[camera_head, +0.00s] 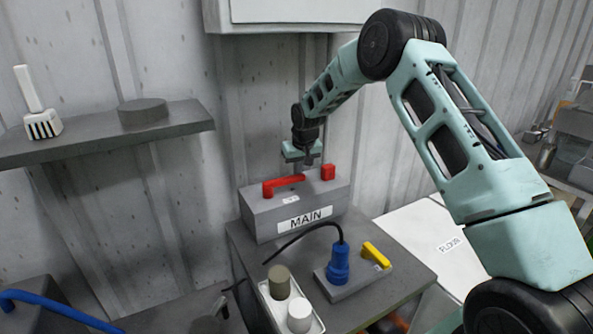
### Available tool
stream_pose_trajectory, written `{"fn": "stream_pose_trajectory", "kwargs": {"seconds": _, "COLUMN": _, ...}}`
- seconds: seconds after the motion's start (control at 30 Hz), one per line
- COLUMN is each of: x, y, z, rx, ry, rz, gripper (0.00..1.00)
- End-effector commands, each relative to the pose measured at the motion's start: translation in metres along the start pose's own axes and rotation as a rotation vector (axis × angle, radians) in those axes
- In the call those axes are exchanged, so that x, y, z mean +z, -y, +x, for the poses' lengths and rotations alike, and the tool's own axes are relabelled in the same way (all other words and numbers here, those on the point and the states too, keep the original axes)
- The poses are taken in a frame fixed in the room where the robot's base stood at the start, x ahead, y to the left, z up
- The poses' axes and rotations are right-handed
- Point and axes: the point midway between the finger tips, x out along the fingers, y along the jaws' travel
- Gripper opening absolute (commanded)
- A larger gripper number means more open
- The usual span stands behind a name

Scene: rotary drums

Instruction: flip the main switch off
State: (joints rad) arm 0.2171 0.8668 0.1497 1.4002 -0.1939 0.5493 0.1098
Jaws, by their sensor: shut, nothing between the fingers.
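The main switch is a grey box (260,222) with a white MAIN label (305,219) on its front. It stands on a grey cabinet top. A red lever (283,184) lies along its top toward the left, and a red block (328,172) stands up at the right of the top. My gripper (308,160) is shut and empty, pointing down just above and behind the box, between the lever's right end and the red block. I cannot tell whether it touches either red part.
A blue plug (338,265) with a black cable and a yellow lever (376,255) sit on a grey base in front. A tray (270,307) holds two cylinders at the front. A wall shelf (85,140) is at the left. A white FLOUR bin (420,235) is at the right.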

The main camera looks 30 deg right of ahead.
Motion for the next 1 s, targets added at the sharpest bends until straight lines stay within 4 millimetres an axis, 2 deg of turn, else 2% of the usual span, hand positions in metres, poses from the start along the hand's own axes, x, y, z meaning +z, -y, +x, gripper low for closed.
{"fn": "stream_pose_trajectory", "kwargs": {"seconds": 0.5, "x": 0.048, "y": 0.005, "z": -0.013, "rx": 0.149, "ry": -0.001, "rz": 0.420, "gripper": 0.00}}
{"fn": "stream_pose_trajectory", "kwargs": {"seconds": 1.0, "x": 0.089, "y": 0.031, "z": -0.031, "rx": 0.307, "ry": 0.001, "rz": 0.867, "gripper": 0.00}}
